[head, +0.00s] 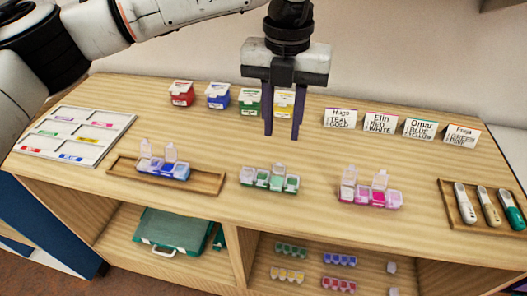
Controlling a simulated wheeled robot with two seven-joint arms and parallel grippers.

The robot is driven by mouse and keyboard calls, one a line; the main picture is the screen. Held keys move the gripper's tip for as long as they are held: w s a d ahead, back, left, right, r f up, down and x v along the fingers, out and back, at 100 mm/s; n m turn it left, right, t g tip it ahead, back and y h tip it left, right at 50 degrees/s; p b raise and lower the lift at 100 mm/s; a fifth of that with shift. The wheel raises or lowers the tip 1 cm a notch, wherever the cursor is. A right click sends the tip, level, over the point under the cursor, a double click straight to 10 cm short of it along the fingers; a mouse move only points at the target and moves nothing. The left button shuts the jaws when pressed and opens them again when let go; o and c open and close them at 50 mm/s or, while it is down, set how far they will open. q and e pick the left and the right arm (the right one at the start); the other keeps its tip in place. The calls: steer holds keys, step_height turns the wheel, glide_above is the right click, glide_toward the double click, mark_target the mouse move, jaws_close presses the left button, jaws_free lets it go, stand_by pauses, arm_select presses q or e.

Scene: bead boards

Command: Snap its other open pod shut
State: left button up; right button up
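A blue and purple pod strip (175,170) sits on a shallow wooden tray (123,171) at the left, with two clear lids standing up. A green pod strip (262,181) lies in the middle of the table; some of its lids look raised, but they are too small to be sure. A pink pod strip (377,198) lies at the right with two clear lids standing up. My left gripper (282,133) points down, open and empty, behind the green strip and in front of the yellow box. My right gripper is not in view.
Red (182,93), blue (218,96), green (249,101) and yellow (284,104) boxes stand behind, beside several name cards (380,122). A white sorting board (115,119) lies left. A tray (463,211) of scoop-like tools lies right. The shelf below holds a green case (172,231) and more pod strips.

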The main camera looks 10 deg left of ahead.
mark_target(279, 168)
arm_select(q)
step_height(279, 168, down, 9)
steer(key=shift+a+r+p, duration=0.1)
steer(key=shift+p, duration=0.55)
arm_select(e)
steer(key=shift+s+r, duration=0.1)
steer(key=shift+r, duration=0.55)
